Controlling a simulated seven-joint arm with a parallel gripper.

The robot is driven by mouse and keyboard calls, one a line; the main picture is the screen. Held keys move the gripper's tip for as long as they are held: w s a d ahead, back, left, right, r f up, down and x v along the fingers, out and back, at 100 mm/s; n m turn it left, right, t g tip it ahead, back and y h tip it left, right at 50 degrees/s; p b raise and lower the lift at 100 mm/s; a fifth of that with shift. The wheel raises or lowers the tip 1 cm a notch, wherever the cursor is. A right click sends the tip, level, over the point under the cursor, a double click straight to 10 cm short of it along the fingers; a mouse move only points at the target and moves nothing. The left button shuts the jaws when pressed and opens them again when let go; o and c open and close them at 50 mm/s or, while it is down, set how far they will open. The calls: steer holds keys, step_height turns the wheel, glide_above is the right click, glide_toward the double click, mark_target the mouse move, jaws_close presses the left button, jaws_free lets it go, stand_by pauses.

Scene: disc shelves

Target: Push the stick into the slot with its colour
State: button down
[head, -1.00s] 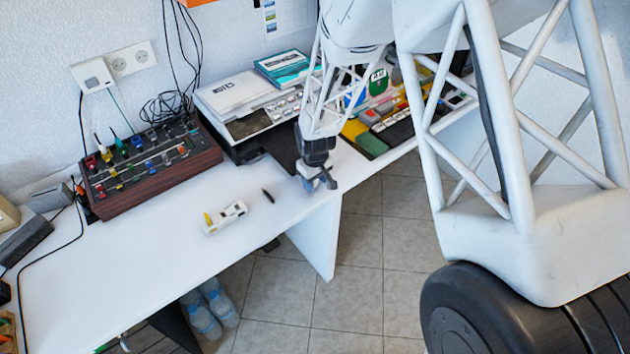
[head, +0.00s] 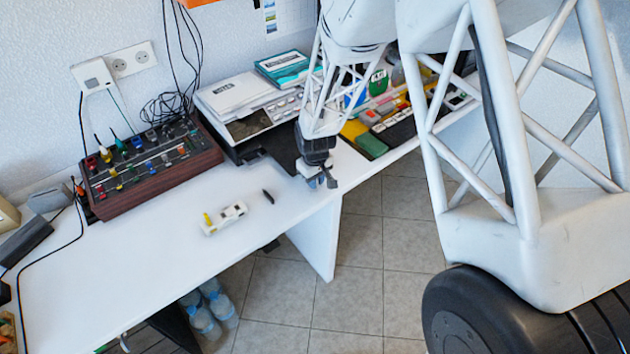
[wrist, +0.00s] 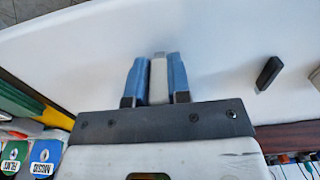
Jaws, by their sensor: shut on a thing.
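My gripper (head: 321,180) is low over the right end of the white desk, near its front edge. In the wrist view its two blue fingers (wrist: 153,82) are shut on a pale grey stick (wrist: 158,78). The stick is too small to make out in the head view. A small black stick (head: 268,196) lies loose on the desk to the left of my gripper; it also shows in the wrist view (wrist: 269,73). A white block-like object (head: 228,217) with a yellow piece at one end lies farther left. I cannot make out a slot on it.
A wooden-sided control panel (head: 150,165) with coloured knobs stands at the back left. A white machine (head: 262,121) stands behind my gripper, and coloured boxes (head: 371,145) lie to its right. The front left of the desk is mostly clear.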

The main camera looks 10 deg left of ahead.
steer(key=shift+r, duration=0.4)
steer(key=shift+s+d+r, duration=0.1)
steer(key=shift+s+r, duration=0.1)
steer(key=shift+r, duration=0.4)
steer(key=shift+s+d+r, duration=0.1)
steer(key=shift+s+r, duration=0.05)
steer(key=shift+r, duration=0.4)
steer(key=s+d, duration=0.3)
steer(key=s, duration=0.4)
steer(key=s+d+r, duration=0.1)
steer(key=s+d, duration=0.1)
steer(key=s, duration=0.5)
steer(key=shift+d+r, duration=0.15)
steer(key=shift+d, duration=0.25)
